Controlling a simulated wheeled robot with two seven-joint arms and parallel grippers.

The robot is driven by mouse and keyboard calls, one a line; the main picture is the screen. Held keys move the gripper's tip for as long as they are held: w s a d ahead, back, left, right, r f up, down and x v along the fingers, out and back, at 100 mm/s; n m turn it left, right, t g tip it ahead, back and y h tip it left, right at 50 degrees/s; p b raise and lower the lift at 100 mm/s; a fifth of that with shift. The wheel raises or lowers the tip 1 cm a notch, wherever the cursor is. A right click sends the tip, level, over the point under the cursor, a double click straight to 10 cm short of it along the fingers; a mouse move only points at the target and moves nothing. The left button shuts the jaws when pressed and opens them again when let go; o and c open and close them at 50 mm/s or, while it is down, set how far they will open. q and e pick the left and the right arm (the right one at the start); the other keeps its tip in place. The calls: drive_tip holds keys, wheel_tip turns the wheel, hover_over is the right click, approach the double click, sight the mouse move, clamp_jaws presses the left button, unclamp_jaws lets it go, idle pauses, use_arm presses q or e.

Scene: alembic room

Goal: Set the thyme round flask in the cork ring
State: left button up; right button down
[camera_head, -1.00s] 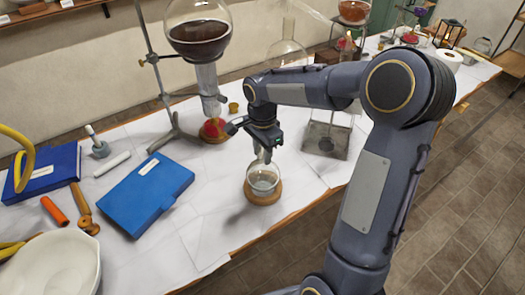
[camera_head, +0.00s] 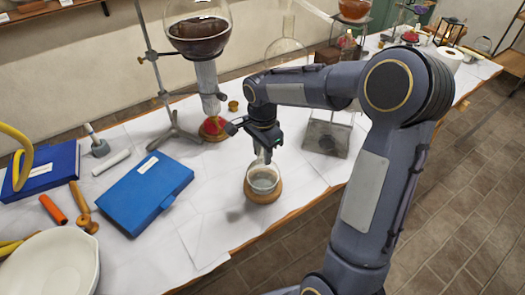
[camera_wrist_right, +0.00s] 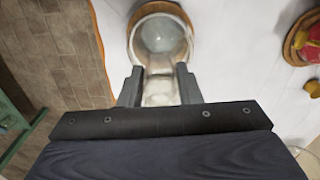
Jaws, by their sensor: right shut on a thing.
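The round flask (camera_head: 262,180) is clear glass with a pale content, and it sits upright over the cork ring (camera_head: 263,197) near the table's front edge. In the right wrist view the flask (camera_wrist_right: 160,42) lies inside the outline of the brown ring (camera_wrist_right: 158,9). Whether it rests fully on the cork is hard to tell. My right gripper (camera_head: 262,156) is above the flask, shut on its neck; in the right wrist view the fingers (camera_wrist_right: 159,88) stand either side of the neck. My left gripper is not in view.
A blue case (camera_head: 146,194) lies left of the flask. A stand holds a large dark-filled flask (camera_head: 199,38) above a red-topped burner (camera_head: 214,127). A metal stand (camera_head: 328,135) is at right. A white bowl (camera_head: 50,265) is front left. Bare white table lies between the case and the flask.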

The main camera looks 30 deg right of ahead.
drive_tip(key=shift+f+b, duration=0.45)
drive_tip(key=shift+f, duration=0.05)
idle(1.8)
drive_tip(key=c, duration=0.9)
unclamp_jaws()
drive_tip(key=shift+c, duration=0.2)
drive_tip(key=shift+r+p, duration=2.75)
drive_tip(key=shift+r, duration=0.8)
